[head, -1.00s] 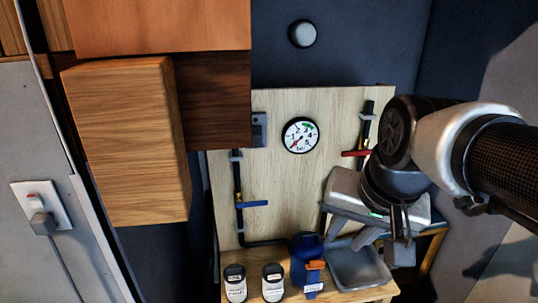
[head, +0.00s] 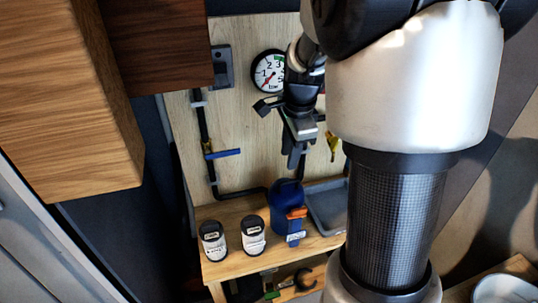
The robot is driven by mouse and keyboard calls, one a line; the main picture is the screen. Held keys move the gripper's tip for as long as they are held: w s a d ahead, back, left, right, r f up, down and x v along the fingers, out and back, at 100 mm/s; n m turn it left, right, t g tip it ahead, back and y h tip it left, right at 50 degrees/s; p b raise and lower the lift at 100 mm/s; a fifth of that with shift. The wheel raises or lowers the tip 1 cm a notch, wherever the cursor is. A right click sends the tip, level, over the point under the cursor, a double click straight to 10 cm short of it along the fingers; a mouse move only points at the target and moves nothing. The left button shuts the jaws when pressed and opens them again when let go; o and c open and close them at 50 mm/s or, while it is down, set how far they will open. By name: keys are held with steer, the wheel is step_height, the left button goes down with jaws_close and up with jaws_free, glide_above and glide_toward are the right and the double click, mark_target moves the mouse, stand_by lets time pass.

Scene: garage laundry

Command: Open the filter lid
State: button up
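A blue filter housing (head: 284,213) with a rounded blue top stands on the wooden bench. It carries an orange latch (head: 297,213) on its right front and a white label below that. The lid's seam is too small to make out, and I see no gap at the top. My gripper (head: 295,163) points down just above the housing, in front of the wooden board. It appears to be apart from the housing, though its depth is hard to judge. Its fingers overlap in this view, so their opening does not show.
Two labelled jars, one at the left (head: 213,240) and one nearer (head: 253,235), stand left of the housing. A grey tray (head: 328,208) is at its right, partly behind my arm. A gauge (head: 268,72), blue-handled valve (head: 222,154) and pipes are on the board. A wooden cabinet (head: 60,100) juts out at left.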

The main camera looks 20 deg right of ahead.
glide_above(284, 192)
step_height(284, 192, down, 10)
steer(key=shift+s+f+b, duration=0.1)
steer(key=shift+f+b, duration=0.1)
steer(key=shift+b, duration=0.2)
jaws_close()
